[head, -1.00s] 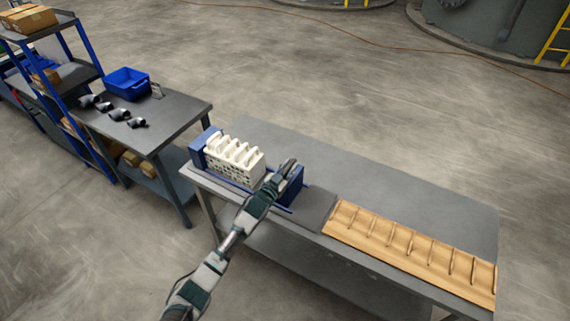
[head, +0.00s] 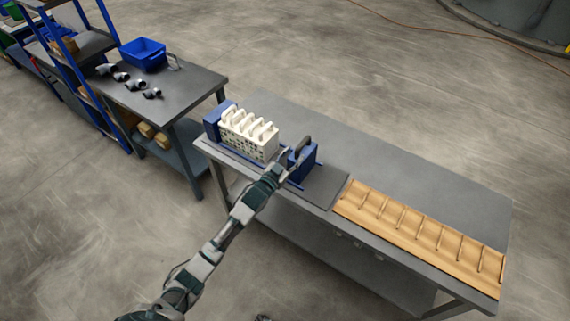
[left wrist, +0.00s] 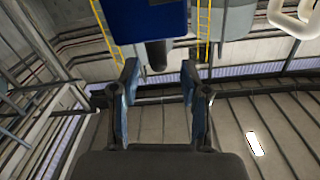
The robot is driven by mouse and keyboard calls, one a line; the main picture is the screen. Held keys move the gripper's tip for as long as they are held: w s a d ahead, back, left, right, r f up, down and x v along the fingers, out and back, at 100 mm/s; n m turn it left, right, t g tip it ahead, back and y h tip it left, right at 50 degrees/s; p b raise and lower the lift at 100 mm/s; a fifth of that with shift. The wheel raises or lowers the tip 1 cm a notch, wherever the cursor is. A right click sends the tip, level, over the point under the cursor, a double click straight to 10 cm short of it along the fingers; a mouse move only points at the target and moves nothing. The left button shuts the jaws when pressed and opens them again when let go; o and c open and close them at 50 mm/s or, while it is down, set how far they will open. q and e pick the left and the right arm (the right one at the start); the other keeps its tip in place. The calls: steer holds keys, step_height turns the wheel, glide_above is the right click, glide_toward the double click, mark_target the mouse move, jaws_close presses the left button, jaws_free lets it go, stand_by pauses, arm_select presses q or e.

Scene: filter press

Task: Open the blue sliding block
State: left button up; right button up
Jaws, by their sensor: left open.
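The blue sliding block (head: 309,160) stands at the right end of the row of white filter plates (head: 248,134) on the press. My left gripper (head: 292,157) is open at the block's plate-side edge and partly hides it. In the left wrist view the block (left wrist: 145,15) fills the top middle, with a dark rounded handle (left wrist: 155,54) sticking out from it. The open fingers of the left gripper (left wrist: 159,75) stand on either side of the handle's end, with gaps on both sides. Whether the handle's end is between the fingertips or just beyond them is hard to tell. My right gripper is not seen.
A blue end block (head: 213,122) closes the left end of the press. A wooden slotted rack (head: 420,235) lies on the right of the grey table (head: 400,175). A side table (head: 185,95) holds a blue bin (head: 143,55) and several dark pipe fittings. The table behind the press is clear.

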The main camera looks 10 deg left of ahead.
arm_select(q)
steer(key=v, duration=0.5)
steer(key=shift+s+a+f, duration=0.1)
steer(key=shift+s+a, duration=0.05)
steer(key=shift+a, duration=0.1)
steer(key=s+f+n+g+y, duration=0.1)
steer(key=s+f+g+y, duration=0.15)
steer(key=s+f, duration=0.5)
steer(key=s+a+f+n+g+y, duration=0.15)
steer(key=s+f+g, duration=0.25)
steer(key=s, duration=0.7)
steer(key=s+a+f+n+g+y, duration=0.1)
steer(key=s+a+f+g, duration=0.2)
steer(key=s, duration=0.7)
steer(key=s+a+f+n+g+y, duration=0.1)
steer(key=s+f+g, duration=0.3)
steer(key=s, duration=0.7)
step_height(320, 180, down, 21)
steer(key=g, duration=0.1)
steer(key=s+f, duration=0.5)
steer(key=f, duration=0.3)
steer(key=s+a+f+g, duration=0.1)
steer(key=s+f, duration=0.5)
steer(key=f, duration=0.3)
steer(key=shift+s+a+f+m, duration=0.2)
steer(key=shift+s+f+m, duration=0.1)
steer(key=shift+m, duration=0.05)
